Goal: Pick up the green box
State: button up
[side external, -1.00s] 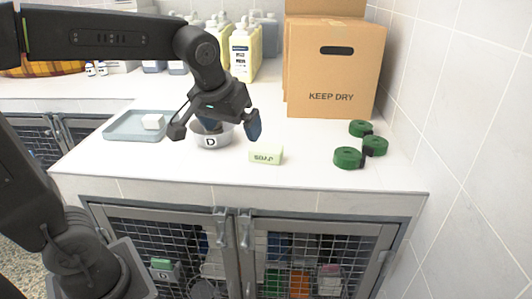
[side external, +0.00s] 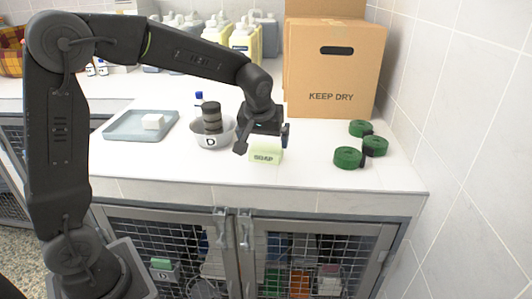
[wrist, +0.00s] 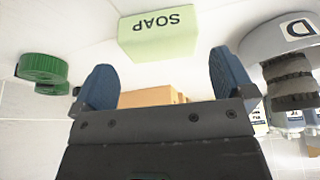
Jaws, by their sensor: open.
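The pale green box marked SOAP (side external: 266,156) sits on the white counter near its front edge. My gripper (side external: 263,143) is over it, pointing down, with its jaws open and one finger toward each side of the box. In the wrist view the box (wrist: 158,33) shows beyond the gap between the two blue fingertips (wrist: 160,62). Nothing is held. The gripper partly hides the top of the box in the side view, and I cannot tell whether a finger touches it.
A bowl marked D (side external: 213,141) holding dark rolls stands left of the box. A tray (side external: 116,133) with a white block lies farther left. Several green rolls (side external: 348,158) lie to the right. A KEEP DRY carton (side external: 333,80) and bottles (side external: 244,40) stand behind.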

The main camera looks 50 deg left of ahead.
aim_at(266, 148)
jog(key=shift+x, duration=2.65)
jog(key=shift+c, duration=0.5)
jog(key=c, duration=0.6)
